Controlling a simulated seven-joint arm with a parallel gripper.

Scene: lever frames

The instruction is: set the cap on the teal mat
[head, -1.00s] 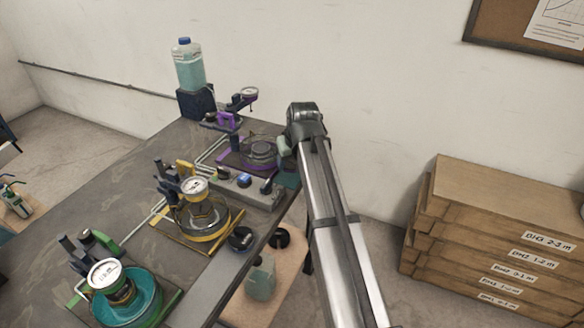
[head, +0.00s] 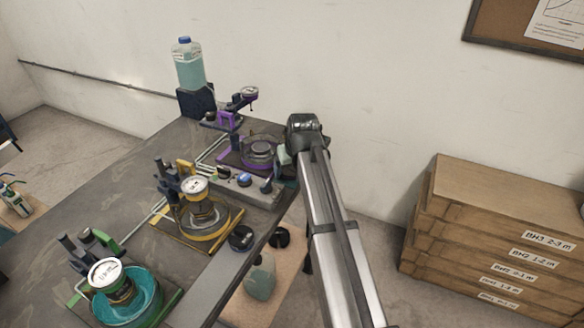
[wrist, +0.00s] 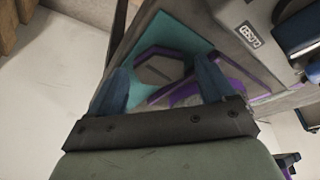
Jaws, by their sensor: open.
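The teal mat (wrist: 190,50) shows in the wrist view beyond my fingers, with a purple-edged grey hexagon (wrist: 160,68) on it. A second purple-edged shape lies closer, partly hidden by my right finger. I cannot tell whether either shape is a print or a raised part. My gripper (wrist: 165,90) is open, with its blue fingers apart and nothing seen gripped between them. In the head view it is at the far right end of the bench, mostly hidden by my arm. I cannot identify the cap for certain; a dark round piece (head: 241,237) sits at the bench's front edge.
Purple (head: 260,150), yellow (head: 203,218) and green (head: 125,295) dial stations stand along the bench (head: 115,180). A grey block with knobs (head: 245,187) is close to my gripper. A bottle (head: 188,65) stands behind. Wooden boxes (head: 490,230) are at the right.

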